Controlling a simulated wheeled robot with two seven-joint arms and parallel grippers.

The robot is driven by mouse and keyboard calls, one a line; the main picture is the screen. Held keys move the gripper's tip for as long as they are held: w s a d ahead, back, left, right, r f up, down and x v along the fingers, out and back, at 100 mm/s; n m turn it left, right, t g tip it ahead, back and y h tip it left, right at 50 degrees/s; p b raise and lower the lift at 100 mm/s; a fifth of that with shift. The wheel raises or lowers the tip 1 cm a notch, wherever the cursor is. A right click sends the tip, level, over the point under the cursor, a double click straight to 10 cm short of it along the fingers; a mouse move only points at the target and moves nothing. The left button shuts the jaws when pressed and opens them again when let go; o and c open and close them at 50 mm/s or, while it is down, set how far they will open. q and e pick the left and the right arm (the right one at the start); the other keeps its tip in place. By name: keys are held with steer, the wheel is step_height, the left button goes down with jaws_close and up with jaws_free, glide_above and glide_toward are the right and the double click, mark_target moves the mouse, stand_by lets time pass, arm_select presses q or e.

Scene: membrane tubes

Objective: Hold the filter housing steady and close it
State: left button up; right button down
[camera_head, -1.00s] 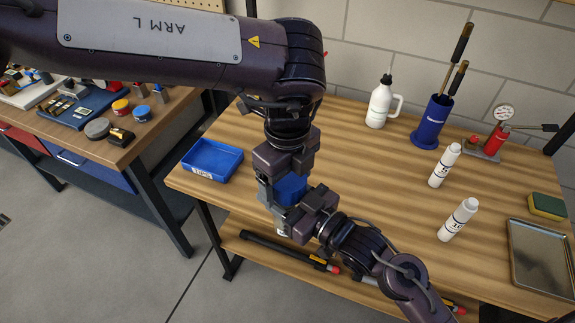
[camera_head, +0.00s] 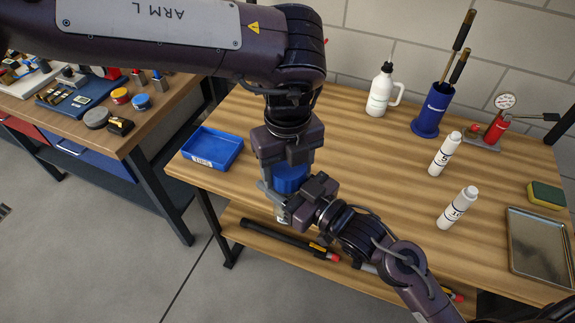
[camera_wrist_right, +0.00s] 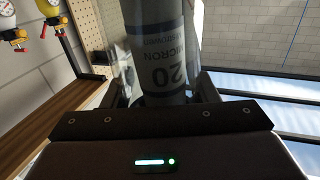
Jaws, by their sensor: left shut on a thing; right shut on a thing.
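The filter housing stands upright between my two hands in the head view. Its blue upper part (camera_head: 291,179) is under my left gripper (camera_head: 286,168), which comes down from above and is shut on it. My right gripper (camera_head: 290,208) comes from the right and is shut on the lower body. In the right wrist view this body is a grey cylinder (camera_wrist_right: 160,52) marked "20 MICRON", between the fingers. The fingers hide much of the housing, so I cannot tell whether the blue part is seated on the body.
A blue tray (camera_head: 212,149) sits at the table's left edge. Two white bottles (camera_head: 445,154) (camera_head: 457,208), a white jug (camera_head: 381,92), a blue holder (camera_head: 432,116), a gauge pump (camera_head: 494,130), a sponge (camera_head: 546,196) and a metal tray (camera_head: 540,243) stand right. The table's middle is clear.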

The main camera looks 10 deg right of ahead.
arm_select(q)
steer(key=m, duration=0.2)
steer(key=shift+m, duration=0.4)
steer(key=o, duration=1.1)
steer(key=shift+r, duration=0.1)
steer(key=shift+r, duration=2.25)
steer(key=shift+o, duration=0.2)
steer(key=o, duration=0.3)
steer(key=shift+f, duration=0.1)
